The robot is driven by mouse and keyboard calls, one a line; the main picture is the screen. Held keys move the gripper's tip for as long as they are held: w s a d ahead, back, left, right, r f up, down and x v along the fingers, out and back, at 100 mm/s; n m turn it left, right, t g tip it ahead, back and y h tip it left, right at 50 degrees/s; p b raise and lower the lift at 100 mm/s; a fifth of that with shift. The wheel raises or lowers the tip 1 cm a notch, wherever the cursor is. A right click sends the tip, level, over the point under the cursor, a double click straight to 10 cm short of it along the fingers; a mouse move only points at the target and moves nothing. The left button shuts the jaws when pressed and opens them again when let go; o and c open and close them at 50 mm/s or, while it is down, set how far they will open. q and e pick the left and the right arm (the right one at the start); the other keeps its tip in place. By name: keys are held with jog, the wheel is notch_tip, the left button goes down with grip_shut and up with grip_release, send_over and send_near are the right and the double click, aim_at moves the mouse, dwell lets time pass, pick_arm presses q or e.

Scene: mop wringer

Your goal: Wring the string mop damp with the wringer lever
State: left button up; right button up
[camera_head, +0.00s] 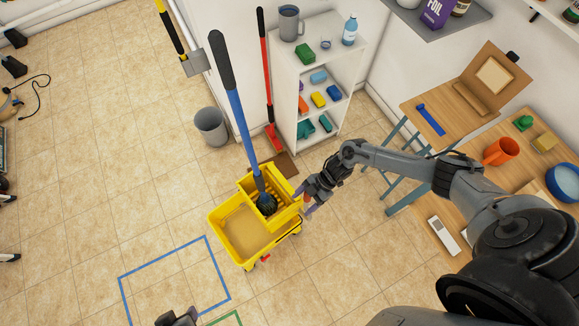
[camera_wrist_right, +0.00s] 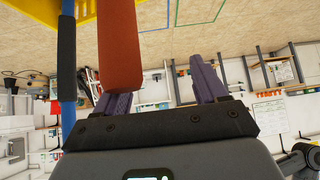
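The yellow mop bucket with its wringer (camera_head: 228,240) stands on the tiled floor. The string mop (camera_head: 240,115) stands tilted in the wringer, its blue shaft and black grip rising up; its dark head is mostly hidden inside. The lever's orange-red grip (camera_wrist_right: 120,45) shows large in the right wrist view, beside and overlapping the left-hand finger. My right gripper (camera_head: 307,200) is at the bucket's right side; in the wrist view its purple fingers (camera_wrist_right: 160,93) are spread apart, not closed on the grip. A dark part at the bottom edge, seemingly my left gripper (camera_head: 178,317), is mostly cut off.
A blue floor outline (camera_head: 175,282) lies in front of the bucket. A grey bin (camera_head: 211,126), a red-handled tool (camera_head: 265,80) and a white shelf unit (camera_head: 310,75) stand behind. A wooden table (camera_head: 455,125) is at the right.

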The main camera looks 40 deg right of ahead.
jog(key=p+v, duration=0.2)
jog(key=v, duration=0.4)
jog(key=shift+w+p, duration=0.25)
jog(key=shift+p, duration=0.1)
jog(key=shift+a+r, duration=0.15)
jog(key=w+a+r+m+t+h+p, duration=0.1)
jog(key=a+r+t, duration=0.1)
jog(key=a+r, duration=0.45)
jog(key=w+a+r+m+t+h+p, duration=0.1)
jog(key=a+r+m+t+h+p, duration=0.15)
jog(key=a, duration=0.75)
jog(key=s+d+r+m+g+h+p, duration=0.1)
jog(key=s+d+r+m+h, duration=0.1)
jog(key=s+d+r+m, duration=0.3)
jog(key=s+d+r+m+h+p, duration=0.1)
jog(key=s+d+r+m, duration=0.4)
jog(key=r, duration=0.6)
jog(key=shift+s+d+r+m+g+h, duration=0.45)
jog(key=shift+m+h, duration=0.2)
jog(key=shift+h, duration=0.2)
